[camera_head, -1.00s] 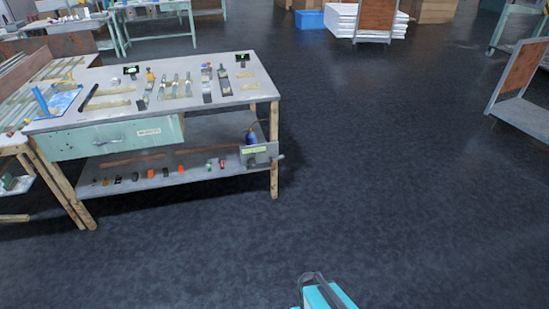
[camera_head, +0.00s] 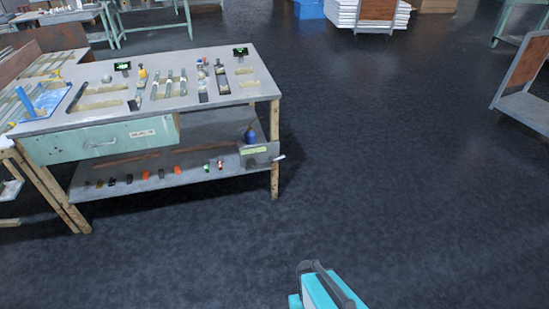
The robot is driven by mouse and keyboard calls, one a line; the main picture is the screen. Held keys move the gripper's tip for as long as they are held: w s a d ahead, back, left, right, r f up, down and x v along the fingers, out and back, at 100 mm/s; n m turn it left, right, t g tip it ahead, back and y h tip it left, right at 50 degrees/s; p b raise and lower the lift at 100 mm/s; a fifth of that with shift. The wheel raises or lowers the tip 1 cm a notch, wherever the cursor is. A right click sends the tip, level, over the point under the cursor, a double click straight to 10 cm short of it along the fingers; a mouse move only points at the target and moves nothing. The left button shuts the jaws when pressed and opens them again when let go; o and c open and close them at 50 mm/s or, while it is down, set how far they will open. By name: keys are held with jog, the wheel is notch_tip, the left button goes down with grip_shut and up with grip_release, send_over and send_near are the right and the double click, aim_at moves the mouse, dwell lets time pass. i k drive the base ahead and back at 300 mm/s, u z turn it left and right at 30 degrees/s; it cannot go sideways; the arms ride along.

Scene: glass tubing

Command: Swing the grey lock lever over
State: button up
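A grey box (camera_head: 259,153) with a pale label sits at the right end of the workbench's lower shelf. A small light grey stub (camera_head: 279,157) sticks out from its right side; it may be the grey lock lever, but it is too small to be sure. A dark blue rounded thing (camera_head: 250,136) stands at the box's back. A teal and dark part of my arm shows at the bottom edge, over the floor and well apart from the bench. My gripper's fingertips are not in view.
The workbench (camera_head: 215,59) carries several tools and fittings; its teal drawer (camera_head: 100,140) is shut. Small coloured pieces lie along the lower shelf (camera_head: 195,182). The dark floor (camera_head: 390,170) is clear in front and right. A cart (camera_head: 523,100) stands at the right edge.

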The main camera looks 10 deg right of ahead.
aim_at(272, 160)
jog(key=z, duration=0.05)
jog(key=i, duration=0.45)
jog(key=z, duration=0.05)
jog(key=k, duration=1.35)
jog(key=u, duration=0.35)
jog(key=i, duration=0.95)
jog(key=u, duration=0.55)
jog(key=i, duration=0.65)
jog(key=u, duration=0.15)
